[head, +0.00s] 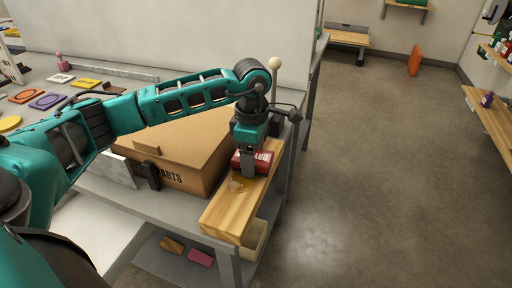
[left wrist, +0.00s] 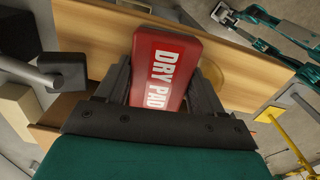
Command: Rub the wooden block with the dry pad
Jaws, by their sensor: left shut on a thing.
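The wooden block (head: 228,214) is a long light-brown plank along the right end of the cart top in the head view. It also crosses the left wrist view (left wrist: 95,35). My left gripper (head: 249,171) is shut on the red dry pad (head: 240,161), over the middle of the block. In the left wrist view the pad (left wrist: 163,70), lettered DRY PAD, sits between the two dark fingers. The pad is at or just above the block's top; I cannot tell if they touch. A yellowish round patch (head: 237,186) shows on the block beside the pad.
A brown cardboard parts box (head: 190,150) stands left of the block. A pale knobbed post (head: 275,65) rises behind the gripper. Coloured rings and small plates lie at the far left of the cart. A lower shelf holds an orange and a pink block (head: 200,257).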

